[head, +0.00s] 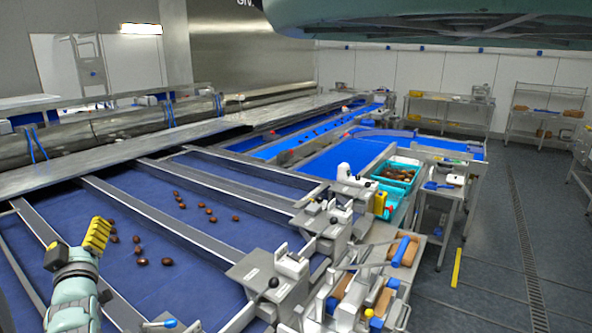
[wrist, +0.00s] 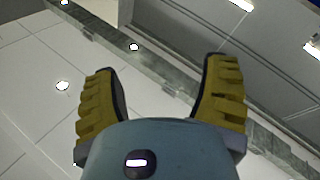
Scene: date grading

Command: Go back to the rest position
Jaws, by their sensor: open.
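My gripper (head: 80,240) is at the lower left of the head view, raised in front of the blue sorting belt (head: 145,208). Its yellow ribbed fingers point upward. In the wrist view my gripper (wrist: 161,68) has its two yellow fingers spread wide, with nothing between them. Behind them are ceiling panels and lamps. Several brown dates (head: 209,210) lie loose on the blue belt to the right of my gripper. Part of the belt is hidden behind my arm.
Metal divider rails (head: 160,219) cross the belt. A side bench (head: 405,261) with tools and clamps runs along the belt's right edge. A teal crate (head: 400,163) of dates stands farther back. The grey floor (head: 500,265) on the right is largely clear.

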